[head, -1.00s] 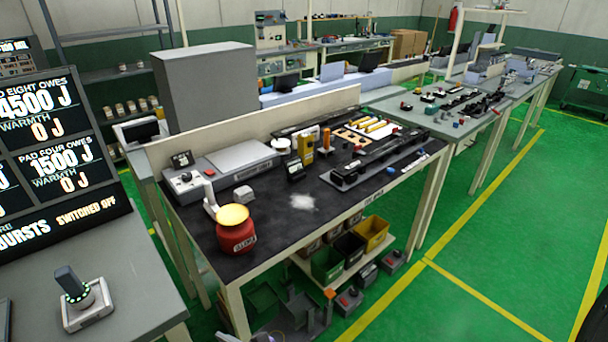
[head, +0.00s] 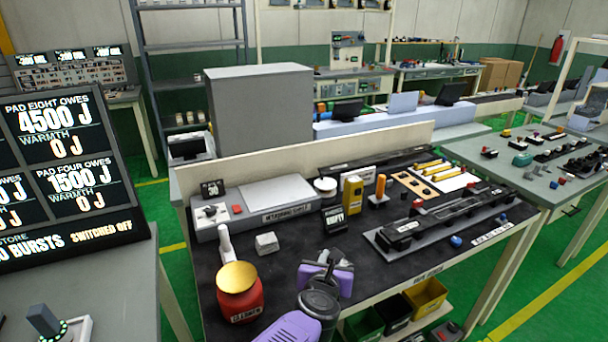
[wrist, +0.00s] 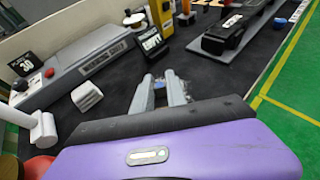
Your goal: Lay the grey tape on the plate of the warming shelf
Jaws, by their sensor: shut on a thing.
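The warming shelf (head: 222,222) is a long grey box at the back left of the dark bench, with a pale flat plate (head: 290,192) on top. The plate also shows bare in the wrist view (wrist: 97,48). My gripper (head: 335,257), with purple housing, is over the bench in front of the shelf, to the right of a white block (head: 266,243). In the wrist view its two grey fingers (wrist: 161,92) are shut on a small blue-grey thing (wrist: 160,86), mostly hidden. I cannot tell whether this is the grey tape; no other piece is clearly recognisable as it.
A red pot with a yellow top (head: 238,280) stands left of my gripper. A dark display (head: 335,218) and a yellow box (head: 352,194) stand behind it. A black rail fixture (head: 440,222) lies to the right. A low cream panel (head: 300,160) edges the bench's back.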

